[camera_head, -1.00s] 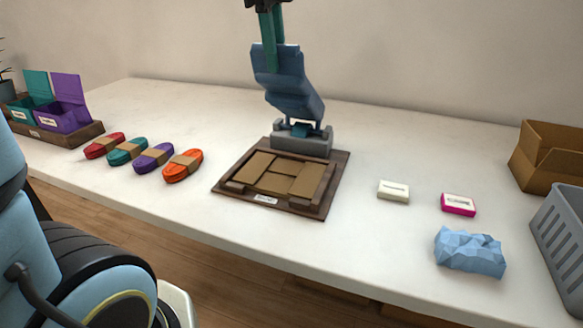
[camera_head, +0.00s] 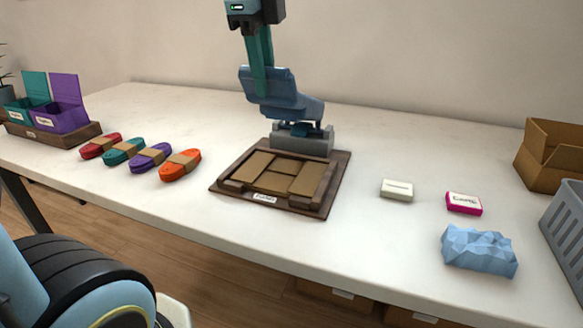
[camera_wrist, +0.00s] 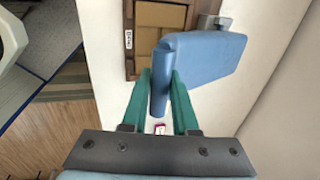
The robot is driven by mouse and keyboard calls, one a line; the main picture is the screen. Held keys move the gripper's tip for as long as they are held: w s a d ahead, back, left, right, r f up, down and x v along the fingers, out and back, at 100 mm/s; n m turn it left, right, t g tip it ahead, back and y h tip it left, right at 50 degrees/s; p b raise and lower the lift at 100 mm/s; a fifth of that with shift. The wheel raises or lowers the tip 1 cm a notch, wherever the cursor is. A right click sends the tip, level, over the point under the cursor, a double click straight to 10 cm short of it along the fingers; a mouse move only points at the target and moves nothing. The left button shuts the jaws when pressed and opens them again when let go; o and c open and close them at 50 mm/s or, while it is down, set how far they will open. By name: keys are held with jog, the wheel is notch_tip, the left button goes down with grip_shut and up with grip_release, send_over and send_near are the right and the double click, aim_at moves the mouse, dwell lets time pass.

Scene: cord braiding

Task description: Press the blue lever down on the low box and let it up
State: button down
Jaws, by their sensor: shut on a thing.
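The low box (camera_head: 333,188) is a flat dark-wood frame with brown panels in the middle of the table; its small front label is too small to read. The blue lever (camera_head: 297,103) rises from a grey hinge base (camera_head: 301,140) at the box's back edge, tilted with its free end up and to the left. My gripper (camera_head: 262,90) is shut on that free end. In the wrist view, the green fingers of my gripper (camera_wrist: 160,85) lie either side of the lever's end, and the lever (camera_wrist: 205,57) extends to the upper right.
Red, teal, purple and orange cord bundles (camera_head: 180,165) lie left of the box. Teal and purple open boxes (camera_head: 62,119) stand far left. A white block (camera_head: 397,190), pink-edged block (camera_head: 463,203), faceted blue lump (camera_head: 478,251), cardboard box (camera_head: 550,155) and grey basket (camera_head: 566,230) are right.

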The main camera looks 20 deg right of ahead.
notch_tip(320, 180, down, 5)
jog(key=s+a+b, duration=0.2)
jog(key=b, duration=0.1)
jog(key=shift+s+a, duration=0.2)
jog(key=shift+s, duration=0.1)
jog(key=shift+r, duration=0.1)
notch_tip(320, 180, down, 6)
jog(key=s+a+b, duration=0.1)
jog(key=shift+s+a+r, duration=0.2)
jog(key=shift+s+a, duration=0.1)
dwell(0.4)
jog(key=shift+s+a+f+b, duration=0.15)
jog(key=shift+f+b, duration=0.5)
jog(key=shift+f, duration=0.35)
jog(key=shift+s+a+f+b, duration=0.1)
jog(key=shift+f+b, duration=0.55)
jog(key=shift+f, duration=0.35)
jog(key=shift+s+a+f+b, duration=0.15)
jog(key=shift+f+b, duration=0.5)
jog(key=shift+f, duration=0.35)
